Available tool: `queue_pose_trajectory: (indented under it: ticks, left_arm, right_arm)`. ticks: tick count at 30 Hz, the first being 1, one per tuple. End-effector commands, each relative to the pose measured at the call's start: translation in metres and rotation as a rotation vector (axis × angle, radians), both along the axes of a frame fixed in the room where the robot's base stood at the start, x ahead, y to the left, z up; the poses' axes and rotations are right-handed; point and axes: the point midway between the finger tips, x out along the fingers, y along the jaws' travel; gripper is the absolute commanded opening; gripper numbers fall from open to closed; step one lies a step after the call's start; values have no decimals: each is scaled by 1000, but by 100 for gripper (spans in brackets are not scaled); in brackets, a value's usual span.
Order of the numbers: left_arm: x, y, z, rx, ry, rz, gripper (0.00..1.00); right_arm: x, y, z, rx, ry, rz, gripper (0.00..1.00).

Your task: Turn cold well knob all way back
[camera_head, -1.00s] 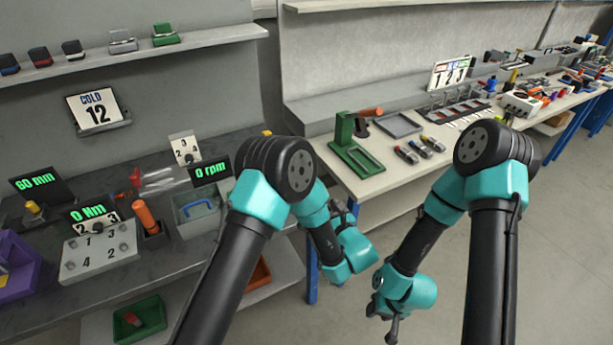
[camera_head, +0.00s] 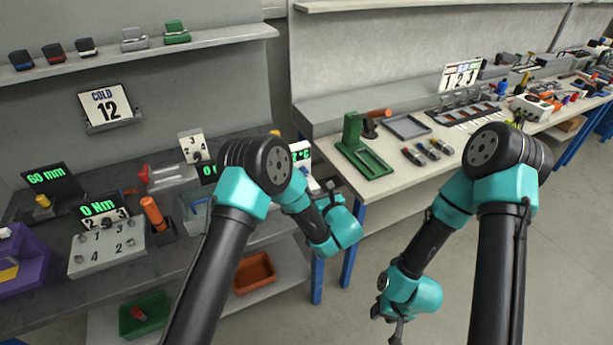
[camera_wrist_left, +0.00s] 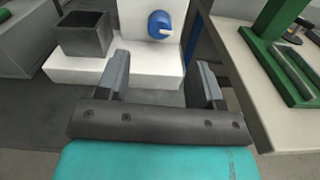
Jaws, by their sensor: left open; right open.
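A blue knob with a pale pointer (camera_wrist_left: 160,24) sits on the upright face of a white unit (camera_wrist_left: 83,69) in the left wrist view. A dark square open box (camera_wrist_left: 84,36) stands on the unit's left part. My left gripper (camera_wrist_left: 162,74) is open and empty, its fingers below and either side of the knob in the picture, apart from it. In the head view, my left gripper (camera_head: 330,192) is at the bench's right end, and my arm hides most of the white unit. A green display (camera_head: 300,153) ending in "2°C" shows there. My right gripper (camera_head: 392,326) hangs low, open and empty.
A "COLD 12" card (camera_head: 107,106) stands on the back wall. A green stand (camera_head: 362,150) is on the right bench, across a gap. An orange bin (camera_head: 255,273) and a green bin (camera_head: 144,315) sit on the lower shelf. Open floor lies at the lower right.

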Motion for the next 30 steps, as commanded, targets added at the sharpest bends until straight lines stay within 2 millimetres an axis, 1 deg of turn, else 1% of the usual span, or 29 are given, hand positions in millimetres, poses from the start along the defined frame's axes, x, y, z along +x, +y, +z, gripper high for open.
queue_pose_trajectory:
  ticks: [1, 9, 12, 15, 19, 26, 27, 30]
  left_arm:
    - [8, 5, 0, -2, -1, 3, 61]
    - [49, 25, 0, -1, -1, 3, 61]
    - [61, 30, 0, -2, -1, 2, 61]
    - [70, 34, -1, 0, 1, 1, 61]
    - [75, 36, 0, 0, 0, 0, 61]
    - [75, 36, 0, 0, 0, 0, 61]
    - [75, 36, 0, 0, 0, 0, 60]
    - [75, 36, 0, 0, 1, 0, 50]
  right_arm:
    - [0, 0, 0, 0, 0, 0, 43]
    - [0, 0, 0, 0, 0, 0, 43]
    - [0, 0, 0, 0, 0, 0, 43]
    - [0, 0, 0, 0, 0, 0, 43]
    - [0, 0, 0, 0, 0, 0, 43]
    - [0, 0, 0, 0, 0, 0, 43]
    - [0, 0, 0, 0, 0, 0, 43]
    - [0, 0, 0, 0, 0, 0, 43]
